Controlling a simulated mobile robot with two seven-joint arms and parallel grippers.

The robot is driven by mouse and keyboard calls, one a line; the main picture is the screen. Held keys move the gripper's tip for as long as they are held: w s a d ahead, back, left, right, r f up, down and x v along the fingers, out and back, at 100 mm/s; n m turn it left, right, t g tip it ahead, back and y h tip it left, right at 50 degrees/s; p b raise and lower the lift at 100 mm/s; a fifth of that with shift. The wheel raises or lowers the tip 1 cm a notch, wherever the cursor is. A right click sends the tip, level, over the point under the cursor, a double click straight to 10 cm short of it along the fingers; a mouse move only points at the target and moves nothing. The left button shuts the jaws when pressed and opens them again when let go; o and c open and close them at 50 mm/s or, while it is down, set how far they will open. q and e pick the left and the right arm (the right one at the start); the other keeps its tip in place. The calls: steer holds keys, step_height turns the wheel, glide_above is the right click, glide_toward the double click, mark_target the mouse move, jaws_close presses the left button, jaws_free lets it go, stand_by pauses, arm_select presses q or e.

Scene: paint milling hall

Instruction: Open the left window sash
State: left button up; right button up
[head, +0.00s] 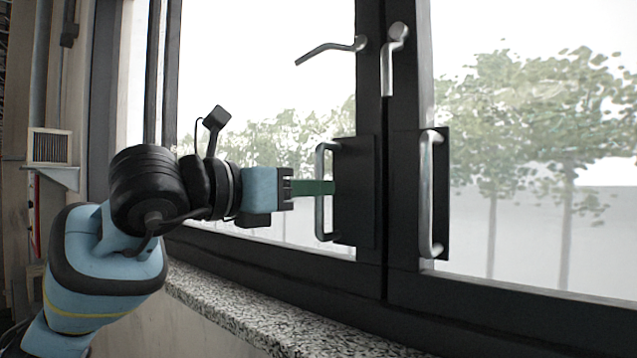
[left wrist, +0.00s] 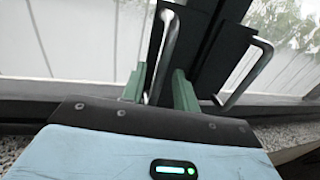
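The left window sash (head: 368,100) has a dark frame, and I see no clear gap along its edge. Its lever (head: 330,47) is turned roughly sideways. A metal pull handle (head: 320,218) stands upright on a black plate (head: 356,195) on this sash. My left gripper (head: 322,187) is at the middle of this pull handle, with its green fingers pointing at the plate. In the left wrist view the handle bar (left wrist: 168,48) passes between the two parted fingers (left wrist: 158,88), nearer the left one. My right gripper is out of view.
The right sash has its own pull handle (head: 427,195) on a black plate and a lever (head: 389,70) pointing down. A speckled stone sill (head: 235,318) runs below the window. A small grey wall bracket (head: 55,178) is at the far left.

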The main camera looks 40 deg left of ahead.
arm_select(q)
steer(key=shift+x, duration=1.2)
jaws_close()
